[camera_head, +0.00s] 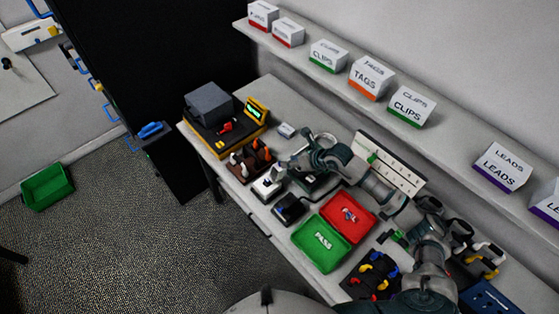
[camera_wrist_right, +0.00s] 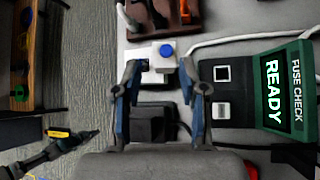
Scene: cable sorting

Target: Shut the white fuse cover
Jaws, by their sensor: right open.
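The white fuse box (camera_head: 268,186) sits on the table in front of the brown block. In the right wrist view its white body (camera_wrist_right: 133,56) carries a white block with a blue round button (camera_wrist_right: 166,50); I cannot tell how far its cover stands open. My right gripper (camera_head: 287,168) is over the table beside it. In the right wrist view my right gripper (camera_wrist_right: 158,78) has its two fingers apart, one on each side of the fuse box's near part, with nothing held. I cannot tell whether a finger touches it. My left gripper is not clearly seen.
A black box (camera_head: 288,208) stands close beside the fuse box. The green fuse checker (camera_wrist_right: 270,85) reads READY. A brown block (camera_head: 249,164) with handles, a green tray (camera_head: 309,262) and a red tray (camera_head: 368,236) are nearby.

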